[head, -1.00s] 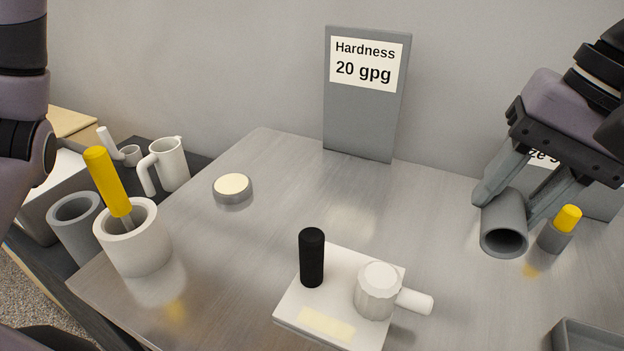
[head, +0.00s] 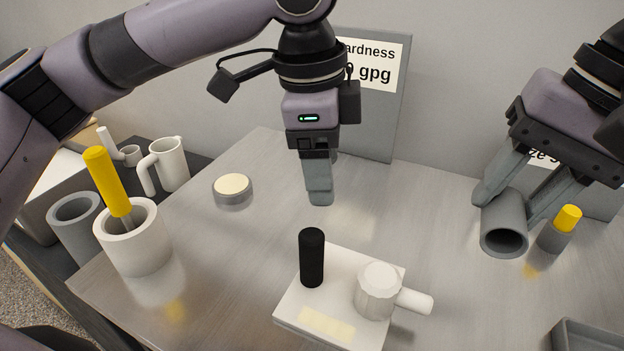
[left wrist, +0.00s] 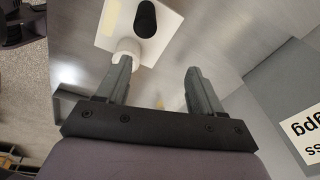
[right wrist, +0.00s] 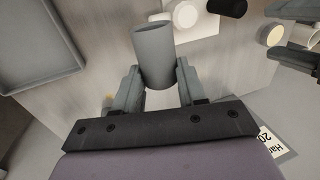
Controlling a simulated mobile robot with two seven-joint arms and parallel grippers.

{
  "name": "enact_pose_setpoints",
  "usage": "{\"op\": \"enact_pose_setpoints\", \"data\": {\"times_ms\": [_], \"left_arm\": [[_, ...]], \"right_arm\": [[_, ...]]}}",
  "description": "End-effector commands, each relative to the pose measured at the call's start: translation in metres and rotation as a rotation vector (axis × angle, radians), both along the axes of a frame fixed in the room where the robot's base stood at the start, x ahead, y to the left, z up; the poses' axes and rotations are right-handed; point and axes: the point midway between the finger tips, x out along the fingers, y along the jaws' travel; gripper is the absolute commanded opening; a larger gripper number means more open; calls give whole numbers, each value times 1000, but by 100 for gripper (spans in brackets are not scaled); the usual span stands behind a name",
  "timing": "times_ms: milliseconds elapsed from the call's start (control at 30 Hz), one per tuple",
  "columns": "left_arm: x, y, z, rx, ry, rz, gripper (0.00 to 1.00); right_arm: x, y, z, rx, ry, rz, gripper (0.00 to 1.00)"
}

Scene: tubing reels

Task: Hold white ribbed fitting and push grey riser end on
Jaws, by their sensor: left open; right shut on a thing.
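The white ribbed fitting (head: 378,292) stands on a white plate (head: 292,318), with a side stub pointing right. It also shows partly in the left wrist view (left wrist: 127,50), beyond a finger. My left gripper (head: 320,198) is open and empty above the table, behind the plate and the black cylinder. Its parted fingers show in the left wrist view (left wrist: 160,85). My right gripper (head: 507,208) is shut on the grey riser (head: 503,232), a hollow tube with its open end facing the camera. The riser also shows between the fingers in the right wrist view (right wrist: 154,55).
A black cylinder (head: 312,258) stands on the plate beside the fitting. A yellow-topped grey piece (head: 555,235) is close to the right gripper. A round cream-topped disc (head: 233,190), a white pot (head: 135,250) with a yellow-handled tool, and a grey tray (head: 590,338) are around.

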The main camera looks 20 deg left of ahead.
Motion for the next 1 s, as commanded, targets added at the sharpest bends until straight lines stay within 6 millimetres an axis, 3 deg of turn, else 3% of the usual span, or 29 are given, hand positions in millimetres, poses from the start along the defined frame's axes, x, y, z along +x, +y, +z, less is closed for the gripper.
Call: {"op": "enact_pose_setpoints", "data": {"times_ms": [233, 367, 800, 1000], "left_arm": [[-21, 6, -20, 92, 100, -68, 67], [-22, 7, -34, 94, 105, -69, 67], [-21, 7, -113, 92, 101, -66, 67], [-21, 6, -132, 91, 100, -65, 67]], "right_arm": [[0, 0, 0, 0, 0, 0, 10], [0, 0, 0, 0, 0, 0, 10], [0, 0, 0, 0, 0, 0, 10], [0, 0, 0, 0, 0, 0, 10]]}}
